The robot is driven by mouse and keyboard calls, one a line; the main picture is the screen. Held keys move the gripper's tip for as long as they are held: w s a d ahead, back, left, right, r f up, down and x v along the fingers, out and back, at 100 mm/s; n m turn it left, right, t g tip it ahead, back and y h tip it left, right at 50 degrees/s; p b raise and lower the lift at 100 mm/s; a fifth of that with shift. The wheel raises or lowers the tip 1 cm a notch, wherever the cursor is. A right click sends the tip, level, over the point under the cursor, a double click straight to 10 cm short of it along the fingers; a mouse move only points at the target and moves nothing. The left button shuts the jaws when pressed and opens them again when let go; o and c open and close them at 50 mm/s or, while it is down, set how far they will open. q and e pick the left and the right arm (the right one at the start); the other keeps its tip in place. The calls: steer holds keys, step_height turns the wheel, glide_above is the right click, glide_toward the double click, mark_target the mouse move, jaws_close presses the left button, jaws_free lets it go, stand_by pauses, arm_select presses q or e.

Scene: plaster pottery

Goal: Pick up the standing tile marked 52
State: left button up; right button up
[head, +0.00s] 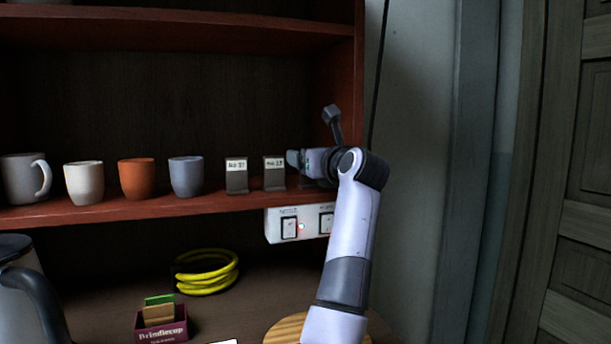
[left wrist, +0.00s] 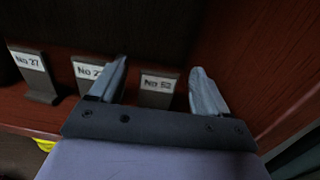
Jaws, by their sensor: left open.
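The standing tile marked 52 (left wrist: 158,98) is a dark tile with a white label reading "No 52". In the left wrist view it stands upright on the shelf, between and beyond the two open fingers of my left gripper (left wrist: 160,72). The fingers do not hold it; I cannot tell whether either touches it. In the head view my left gripper (head: 293,159) is at the right end of the shelf and hides this tile.
Two similar tiles stand to the left, one marked 27 (head: 236,180) and another (head: 274,178), its label partly covered by my finger in the wrist view. Cups (head: 186,178) stand further left. The cabinet's side wall (left wrist: 250,50) is close on the right. A switch panel (head: 275,228) hangs below.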

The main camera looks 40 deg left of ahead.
arm_select(q)
steer(key=shift+w+a, duration=0.15)
steer(key=shift+a, duration=0.1)
steer(key=shift+d+r, duration=0.1)
steer(key=shift+c, duration=1.2)
steer(key=c, duration=0.9)
steer(key=shift+r, duration=0.1)
